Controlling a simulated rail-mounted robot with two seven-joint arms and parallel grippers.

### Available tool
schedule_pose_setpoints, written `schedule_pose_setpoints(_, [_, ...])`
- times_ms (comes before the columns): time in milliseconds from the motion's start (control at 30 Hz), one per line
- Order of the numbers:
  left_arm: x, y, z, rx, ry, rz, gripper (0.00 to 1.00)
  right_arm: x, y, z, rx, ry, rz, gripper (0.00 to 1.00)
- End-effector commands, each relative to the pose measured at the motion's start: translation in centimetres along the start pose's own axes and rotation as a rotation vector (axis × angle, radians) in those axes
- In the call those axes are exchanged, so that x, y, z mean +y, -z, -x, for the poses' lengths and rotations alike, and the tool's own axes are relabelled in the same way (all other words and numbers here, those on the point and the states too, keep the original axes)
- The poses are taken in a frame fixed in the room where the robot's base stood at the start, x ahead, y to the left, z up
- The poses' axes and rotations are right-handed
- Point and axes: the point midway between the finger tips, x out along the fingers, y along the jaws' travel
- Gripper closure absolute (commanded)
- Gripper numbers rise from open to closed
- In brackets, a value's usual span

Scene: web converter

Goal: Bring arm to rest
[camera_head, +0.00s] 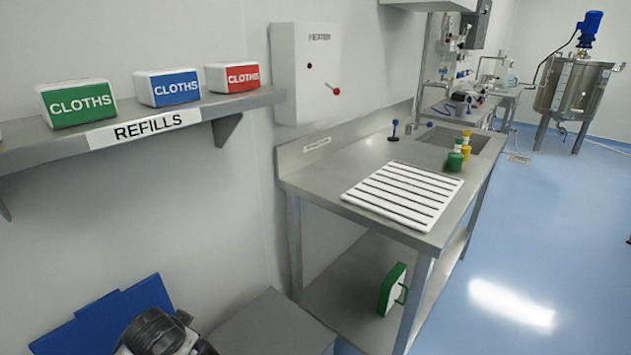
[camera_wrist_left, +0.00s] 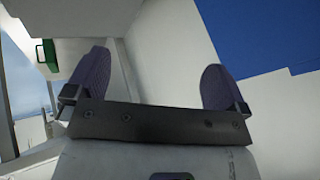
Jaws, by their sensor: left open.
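My left gripper (camera_wrist_left: 155,85) shows in the left wrist view with its two purple-grey fingers spread wide apart. Nothing is between the fingers. Pale surfaces lie behind it, and a blue panel fills the upper right of that view. In the head view, part of my arm (camera_head: 160,332) shows at the bottom left, in front of a blue panel (camera_head: 100,318). The gripper's fingers cannot be made out there. My right gripper is in neither view.
A shelf (camera_head: 235,105) with green, blue and red cloth boxes (camera_head: 172,88) runs along the left wall. A steel table (camera_head: 335,165) bears a slatted white rack (camera_head: 403,193). A green-and-white case (camera_head: 392,290) stands on its lower shelf. Blue floor (camera_head: 560,230) is clear at right.

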Motion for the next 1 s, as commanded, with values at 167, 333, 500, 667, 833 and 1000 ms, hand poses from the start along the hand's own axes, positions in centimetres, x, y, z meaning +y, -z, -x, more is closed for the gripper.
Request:
schedule_pose_setpoints(167, [2.5, 2.6, 7.4, 0.228, 0.055, -0.113, 0.0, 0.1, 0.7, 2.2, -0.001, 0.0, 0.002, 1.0])
schedule_pose_setpoints(333, [4.8, 0.7, 12.9, 0.338, 0.057, -0.063, 0.0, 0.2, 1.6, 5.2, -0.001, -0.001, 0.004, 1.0])
schedule_pose_setpoints(500, [6.8, -3.8, 16.8, 0.332, 0.008, 0.061, 0.0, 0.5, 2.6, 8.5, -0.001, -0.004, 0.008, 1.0])
schedule_pose_setpoints(667, [9.0, -9.3, 19.1, 0.231, -0.075, 0.165, 0.0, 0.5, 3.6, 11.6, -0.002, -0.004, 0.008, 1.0])
schedule_pose_setpoints(833, [11.9, -15.4, 20.1, 0.062, -0.16, 0.235, 0.0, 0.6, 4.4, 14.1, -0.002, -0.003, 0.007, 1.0])
schedule_pose_setpoints(1000, [14.6, -20.2, 21.4, -0.074, -0.224, 0.26, 0.0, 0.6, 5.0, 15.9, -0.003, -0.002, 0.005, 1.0])
